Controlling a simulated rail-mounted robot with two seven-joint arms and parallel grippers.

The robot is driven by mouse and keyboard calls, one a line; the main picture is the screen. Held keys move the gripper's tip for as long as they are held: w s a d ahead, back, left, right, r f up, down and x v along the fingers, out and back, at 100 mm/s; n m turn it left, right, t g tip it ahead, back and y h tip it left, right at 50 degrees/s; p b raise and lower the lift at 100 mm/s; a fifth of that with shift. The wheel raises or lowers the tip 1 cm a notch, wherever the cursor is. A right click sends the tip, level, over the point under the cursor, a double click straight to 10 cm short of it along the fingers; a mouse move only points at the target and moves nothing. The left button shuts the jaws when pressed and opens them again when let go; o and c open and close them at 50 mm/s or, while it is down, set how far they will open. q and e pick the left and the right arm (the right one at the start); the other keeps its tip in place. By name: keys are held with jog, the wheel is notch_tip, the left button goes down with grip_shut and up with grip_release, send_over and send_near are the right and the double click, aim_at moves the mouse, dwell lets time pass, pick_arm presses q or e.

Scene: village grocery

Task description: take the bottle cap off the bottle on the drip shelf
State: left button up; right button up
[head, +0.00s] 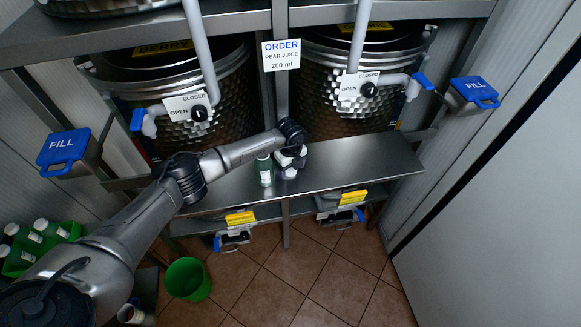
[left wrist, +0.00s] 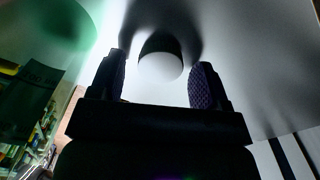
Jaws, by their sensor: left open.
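The bottle (head: 265,173) is green with a pale cap (head: 263,156) and stands upright on the steel drip shelf (head: 345,165). My left gripper (head: 288,173) is low over the shelf, just right of the bottle in the head view. In the left wrist view the jaws (left wrist: 160,85) are open, with purple pads apart. A pale rounded thing (left wrist: 160,67) with a dark band shows between them; I cannot tell whether it is a cap or a reflection, and no grip on it shows. My right gripper is not in view.
Two steel juice tanks (head: 345,110) with lever taps stand behind the shelf. An order sign (head: 281,55) hangs between them. Blue FILL boxes (head: 68,150) (head: 474,93) flank them. A green bucket (head: 187,279) and a green crate of bottles (head: 70,231) are at lower left. The shelf's right side is clear.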

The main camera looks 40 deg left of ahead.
pick_arm(q)
notch_tip(320, 180, up, 12)
jog(key=b, duration=0.2)
jog(key=s+d+f+m+t+h, duration=0.15)
jog(key=d+h, duration=0.25)
jog(key=d, duration=0.5)
jog(key=d+f+m+t+h, duration=0.1)
jog(key=d+f+m+h, duration=0.2)
jog(key=d, duration=0.5)
jog(key=s+d+r+n+t+h, duration=0.2)
jog(key=d+r+t+h, duration=0.15)
jog(key=d+h, duration=0.2)
jog(key=s+d+r+n+t+h, duration=0.1)
jog(key=s+d+r+t+h, duration=0.25)
jog(key=d, duration=0.35)
jog(key=s+a+f+n+t+y, duration=0.1)
jog(key=s+a+f+n+y, duration=0.5)
jog(key=s+n+y, duration=0.3)
jog(key=s+a+f+n+t+y, duration=0.1)
jog(key=s+a+f+n+y, duration=0.55)
jog(key=n+y, duration=0.4)
jog(key=s+f+g+h, duration=0.4)
jog(key=s+g, duration=0.4)
jog(key=s, duration=0.7)
notch_tip(320, 180, up, 6)
jog(key=p, duration=0.6)
jog(key=shift+s+d+r+n+p, duration=0.15)
jog(key=shift+s+r+n+p, duration=0.1)
jog(key=shift+s+n+p, duration=0.1)
